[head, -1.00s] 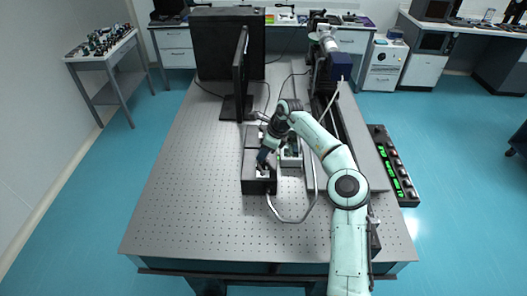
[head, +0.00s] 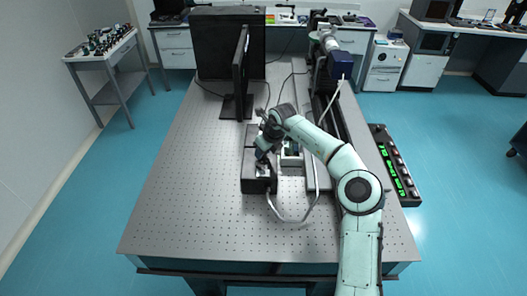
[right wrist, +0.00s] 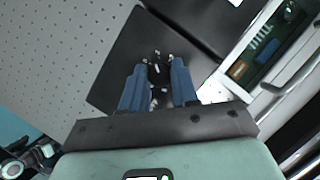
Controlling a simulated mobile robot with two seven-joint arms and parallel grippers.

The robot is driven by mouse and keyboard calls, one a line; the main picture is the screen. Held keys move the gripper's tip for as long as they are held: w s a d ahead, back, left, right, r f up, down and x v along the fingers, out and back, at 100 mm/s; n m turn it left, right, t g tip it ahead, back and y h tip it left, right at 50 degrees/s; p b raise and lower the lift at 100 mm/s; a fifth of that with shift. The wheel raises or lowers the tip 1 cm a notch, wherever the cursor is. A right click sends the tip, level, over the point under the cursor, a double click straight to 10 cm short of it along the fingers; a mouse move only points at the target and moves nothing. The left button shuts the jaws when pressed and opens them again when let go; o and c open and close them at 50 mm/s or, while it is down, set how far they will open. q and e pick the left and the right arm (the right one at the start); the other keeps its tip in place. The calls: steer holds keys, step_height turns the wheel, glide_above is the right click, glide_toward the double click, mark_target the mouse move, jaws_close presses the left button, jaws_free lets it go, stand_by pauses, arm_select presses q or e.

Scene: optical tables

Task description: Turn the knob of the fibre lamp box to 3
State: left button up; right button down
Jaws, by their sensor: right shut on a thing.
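The fibre lamp box (head: 254,185) is a black box on the perforated table, with a bent silver light guide (head: 285,217) running from its near end. My right gripper (head: 262,166) reaches down onto the top of the box. In the right wrist view, the blue fingers of the gripper (right wrist: 159,84) are shut on the small dark knob (right wrist: 158,72), with white marks around it on the box's dark face (right wrist: 120,72). The fingers partly cover the knob and the marks, so its setting cannot be read. My left gripper is not in view.
A monitor (head: 240,75) stands behind the box. A long rail with a camera-like instrument (head: 340,65) runs along the table's right side. A black unit with green displays (head: 394,165) lies to the right. The table's left and front parts (head: 190,190) are clear.

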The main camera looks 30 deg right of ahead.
steer(key=m, duration=0.2)
steer(key=m+h, duration=0.1)
steer(key=shift+a+r+m+h, duration=0.1)
steer(key=shift+a+m+h, duration=0.05)
steer(key=shift+m+h, duration=0.2)
steer(key=m+h, duration=0.1)
steer(key=m, duration=0.1)
steer(key=m+h+p, duration=0.1)
steer(key=m, duration=0.2)
steer(key=shift+w+a+m+g, duration=0.1)
steer(key=shift+w+m+g, duration=0.05)
steer(key=shift+m+g, duration=0.15)
steer(key=m, duration=0.2)
steer(key=m+g+h, duration=0.1)
steer(key=m, duration=0.2)
steer(key=shift+a+m+g, duration=0.1)
steer(key=shift+m+g, duration=0.15)
steer(key=shift+g, duration=0.05)
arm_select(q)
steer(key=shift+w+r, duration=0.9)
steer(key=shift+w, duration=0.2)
arm_select(e)
steer(key=m+g, duration=0.1)
steer(key=m, duration=0.4)
steer(key=shift+w+g+h, duration=0.15)
steer(key=shift+g+h, duration=0.2)
steer(key=shift+g, duration=0.05)
steer(key=c, duration=0.8)
jaws_free()
steer(key=shift+c, duration=0.2)
